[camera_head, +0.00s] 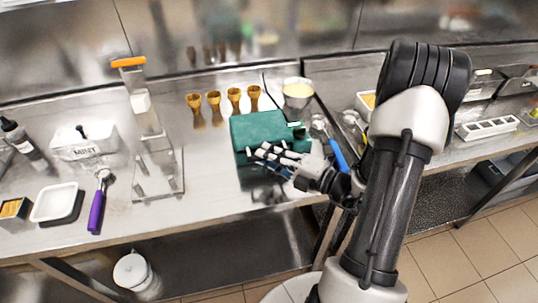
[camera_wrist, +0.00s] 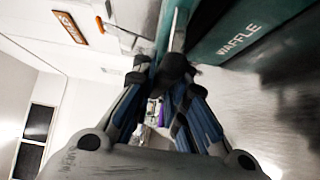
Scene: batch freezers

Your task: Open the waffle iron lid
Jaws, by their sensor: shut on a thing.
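The green waffle iron (camera_head: 262,128) sits on the steel counter near its front edge. Its side with the word WAFFLE (camera_wrist: 240,35) fills the upper right of the wrist view. My gripper (camera_head: 257,155) is at the front of the waffle iron, coming in from the right. In the wrist view, the fingertips of my gripper (camera_wrist: 160,68) close around a narrow bar-like part beside the green body, which looks like the lid handle (camera_wrist: 178,30). The fingers partly hide the grip. The lid looks down, though its seam is hard to make out.
Several waffle cones (camera_head: 214,107) stand behind the waffle iron, with a batter container (camera_head: 297,92) at its back right. A blue-handled tool (camera_head: 338,155) lies to the right. A clear stand (camera_head: 158,175) and a purple-handled scoop (camera_head: 97,210) are to the left.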

